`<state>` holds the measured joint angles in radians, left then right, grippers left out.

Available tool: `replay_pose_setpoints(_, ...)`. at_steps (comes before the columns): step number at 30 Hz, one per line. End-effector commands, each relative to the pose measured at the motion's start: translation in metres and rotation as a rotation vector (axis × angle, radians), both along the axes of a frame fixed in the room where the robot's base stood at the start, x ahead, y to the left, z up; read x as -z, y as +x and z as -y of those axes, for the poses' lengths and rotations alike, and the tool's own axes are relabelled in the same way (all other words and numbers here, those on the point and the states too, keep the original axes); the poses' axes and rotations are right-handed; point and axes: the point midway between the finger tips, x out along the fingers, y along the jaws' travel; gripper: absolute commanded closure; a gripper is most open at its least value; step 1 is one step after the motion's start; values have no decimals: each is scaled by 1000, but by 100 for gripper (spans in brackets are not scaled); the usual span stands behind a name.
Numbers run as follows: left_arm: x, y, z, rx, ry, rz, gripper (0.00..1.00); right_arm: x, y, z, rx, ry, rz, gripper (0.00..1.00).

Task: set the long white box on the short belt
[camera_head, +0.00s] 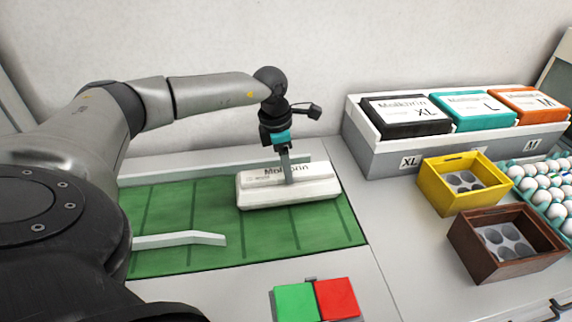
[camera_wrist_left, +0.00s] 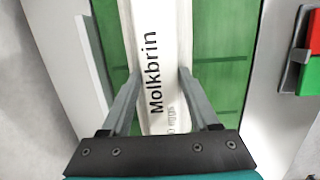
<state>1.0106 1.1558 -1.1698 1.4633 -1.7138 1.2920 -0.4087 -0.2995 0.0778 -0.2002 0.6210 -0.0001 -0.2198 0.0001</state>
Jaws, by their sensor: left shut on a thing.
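The long white box (camera_head: 315,190), lettered "Molkbrin", lies over the right part of the short green belt (camera_head: 185,200). It looks level and rests on or just above the belt; I cannot tell which. My left gripper (camera_head: 288,178) reaches down from above and is shut across the box's middle. In the left wrist view the two fingers of the left gripper (camera_wrist_left: 158,85) stand on either side of the box (camera_wrist_left: 155,50), with green belt (camera_wrist_left: 220,75) showing on both sides. My right gripper is not in view.
Green and red buttons (camera_head: 316,300) sit at the front. Pale guide rails (camera_head: 180,240) edge the belt. To the right are a yellow box (camera_head: 462,205), a brown box (camera_head: 490,265), eggs (camera_head: 545,185) and a grey rack (camera_head: 380,145) of labelled cartons. The counter beside the belt is clear.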

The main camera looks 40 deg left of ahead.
Motion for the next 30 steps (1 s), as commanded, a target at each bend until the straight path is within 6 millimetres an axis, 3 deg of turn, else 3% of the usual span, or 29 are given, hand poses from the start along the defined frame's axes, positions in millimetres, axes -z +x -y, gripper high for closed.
replay_pose_setpoints(22,5,1,0,0,-1,4,100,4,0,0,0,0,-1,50)
replay_pose_setpoints(23,5,1,0,0,-1,4,38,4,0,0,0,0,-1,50)
replay_pose_setpoints(30,6,1,0,0,0,2,11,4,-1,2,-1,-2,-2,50)
